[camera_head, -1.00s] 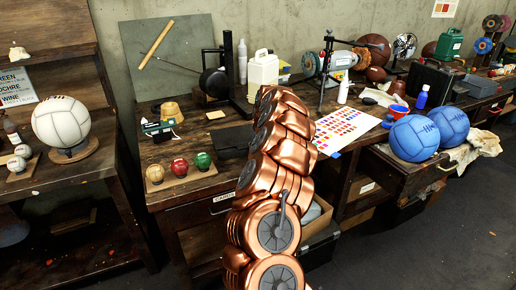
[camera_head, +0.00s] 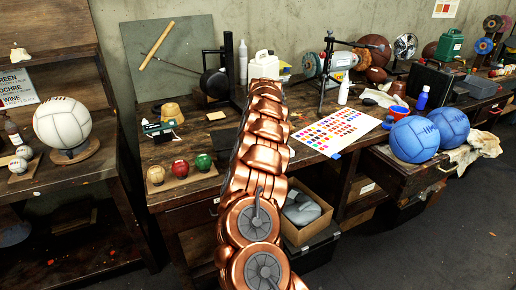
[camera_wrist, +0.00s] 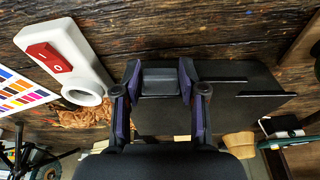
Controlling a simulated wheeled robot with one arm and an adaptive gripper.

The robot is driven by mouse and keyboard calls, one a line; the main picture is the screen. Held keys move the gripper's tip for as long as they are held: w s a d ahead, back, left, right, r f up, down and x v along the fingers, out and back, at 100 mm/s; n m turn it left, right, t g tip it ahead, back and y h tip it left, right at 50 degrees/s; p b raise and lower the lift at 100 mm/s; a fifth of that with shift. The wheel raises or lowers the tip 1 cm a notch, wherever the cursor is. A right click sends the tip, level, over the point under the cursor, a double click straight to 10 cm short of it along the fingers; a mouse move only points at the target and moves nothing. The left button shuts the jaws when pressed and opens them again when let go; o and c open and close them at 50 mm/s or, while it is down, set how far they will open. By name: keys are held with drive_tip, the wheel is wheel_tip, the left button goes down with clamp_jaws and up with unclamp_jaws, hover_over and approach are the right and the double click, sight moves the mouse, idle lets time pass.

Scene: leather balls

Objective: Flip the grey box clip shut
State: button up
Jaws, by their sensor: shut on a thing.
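In the wrist view, my gripper (camera_wrist: 158,92) has its two purple-padded fingers on either side of a small grey clip (camera_wrist: 160,80). The fingers are closed on it. The clip is at the edge of a flat black box (camera_wrist: 245,97) that lies on the wooden bench and extends to the right. I cannot tell the clip's tilt from this angle. In the head view, the black box (camera_head: 222,141) shows only in part to the left of my copper arm, which hides my gripper and the clip.
A white housing with a red switch (camera_wrist: 64,53) stands left of my gripper in the wrist view. A colour chart (camera_head: 337,131) lies to the right in the head view. Three small balls (camera_head: 180,170) sit at the bench's front left, and a cardboard box (camera_head: 304,226) is below the bench.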

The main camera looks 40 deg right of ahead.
drive_tip(key=o, duration=1)
drive_tip(key=shift+w, duration=0.1)
drive_tip(key=shift+r, duration=0.1)
drive_tip(key=v, duration=1.1)
drive_tip(key=shift+r, duration=0.35)
drive_tip(key=shift+a, duration=0.1)
